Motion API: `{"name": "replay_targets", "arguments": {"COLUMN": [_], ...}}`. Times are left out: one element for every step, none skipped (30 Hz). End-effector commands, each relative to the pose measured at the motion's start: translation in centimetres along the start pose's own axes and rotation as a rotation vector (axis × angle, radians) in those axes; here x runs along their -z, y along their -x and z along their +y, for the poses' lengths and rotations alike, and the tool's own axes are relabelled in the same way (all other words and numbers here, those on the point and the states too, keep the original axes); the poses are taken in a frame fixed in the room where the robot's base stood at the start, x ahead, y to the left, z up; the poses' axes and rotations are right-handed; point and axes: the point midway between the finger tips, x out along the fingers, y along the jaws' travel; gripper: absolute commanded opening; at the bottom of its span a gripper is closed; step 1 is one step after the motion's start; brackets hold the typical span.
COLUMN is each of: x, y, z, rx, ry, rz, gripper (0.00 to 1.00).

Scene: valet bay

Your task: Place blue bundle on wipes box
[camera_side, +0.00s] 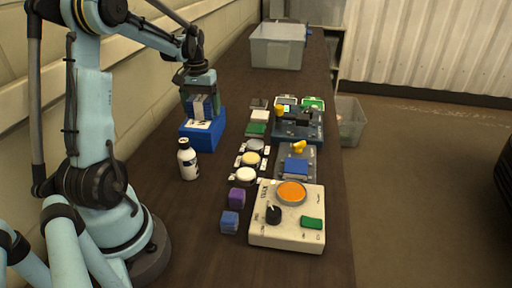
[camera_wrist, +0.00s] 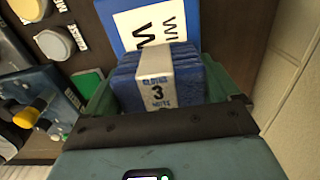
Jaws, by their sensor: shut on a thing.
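The blue bundle (camera_side: 201,107) is a stack of blue cloths with a pale printed band. In the wrist view the bundle (camera_wrist: 190,82) sits between the two green fingers. My gripper (camera_side: 200,101) points down and is shut on it. The wipes box (camera_side: 204,140) is blue with a white label on top. The bundle is over the box top, hiding part of the label; I cannot tell whether they touch. In the wrist view the box (camera_wrist: 119,31) shows beyond the bundle.
A white bottle (camera_side: 187,160) stands just in front of the box. Purple (camera_side: 237,198) and blue (camera_side: 229,221) blocks lie nearer. A control box with an orange disc (camera_side: 287,233), round buttons (camera_side: 251,158) and switch panels (camera_side: 297,164) fill the right side. A grey bin (camera_side: 276,48) stands at the back.

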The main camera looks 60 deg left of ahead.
Motion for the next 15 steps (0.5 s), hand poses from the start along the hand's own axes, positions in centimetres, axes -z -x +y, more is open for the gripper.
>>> {"name": "replay_targets", "arguments": {"x": [0.01, 0.01, 0.01, 0.01, 0.01, 0.01, 0.01, 0.01, 0.01, 0.0, 0.0, 0.0, 0.0, -0.01, -0.01], "y": [-0.14, -0.23, -0.26, -0.25, -0.24, -0.24, -0.23, -0.23, -0.23, -0.23, -0.21, -0.14, -0.05, 0.09, 0.36], "z": [0.01, 0.01, 0.01, 0.01, 0.01, 0.01, 0.01, 0.01, 0.01, 0.01, 0.01, 0.01, 0.01, 0.01, 0.0], "rx": [0.0, 0.0, 0.0, 0.0, 0.0, 0.0, 0.0, 0.0, 0.0, 0.0, 0.0, 0.0, 0.0, 0.0, 0.0], "ry": [0.0, 0.0, 0.0, 0.0, 0.0, 0.0, 0.0, 0.0, 0.0, 0.0, 0.0, 0.0, 0.0, 0.0, 0.0], "rz": [0.0, 0.0, 0.0, 0.0, 0.0, 0.0, 0.0, 0.0, 0.0, 0.0, 0.0, 0.0, 0.0, 0.0, 0.0], "gripper": [0.55, 0.55, 0.92, 0.97, 1.0, 1.0, 1.0, 1.0, 1.0, 1.0, 1.0, 1.0, 1.0, 1.0, 1.0]}}
